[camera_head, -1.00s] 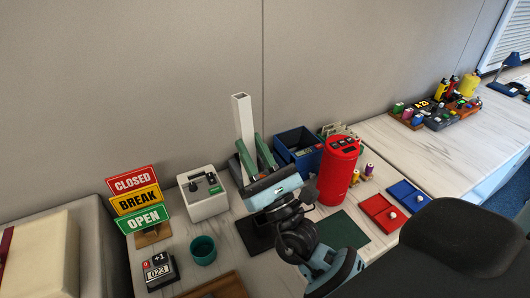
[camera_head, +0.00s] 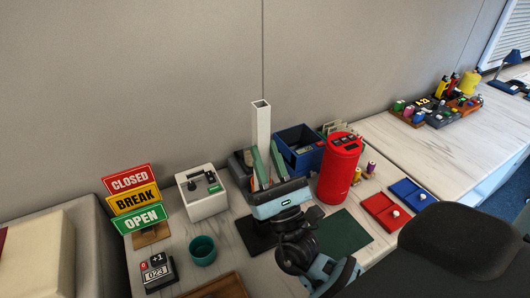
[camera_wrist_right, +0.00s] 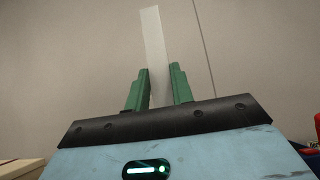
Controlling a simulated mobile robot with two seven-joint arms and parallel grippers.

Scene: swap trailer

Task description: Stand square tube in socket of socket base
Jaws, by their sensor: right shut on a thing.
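The white square tube (camera_head: 261,128) stands nearly upright, its open top end against the wall in the head view. My right gripper (camera_head: 268,162) is shut on it, with one green finger on each side. In the right wrist view the tube (camera_wrist_right: 154,40) rises between the two green fingertips (camera_wrist_right: 161,80), leaning slightly left. The tube's lower end is hidden behind my gripper. A dark grey block (camera_head: 238,165) shows just left of the fingers; I cannot tell whether it is the socket base. My left gripper is not in view.
A blue bin (camera_head: 283,143) and a red canister (camera_head: 338,175) stand close right of my gripper. A white box (camera_head: 203,200), a teal cup (camera_head: 202,252) and a sign stand (camera_head: 135,205) are to the left. A green mat (camera_head: 342,232) lies bare in front.

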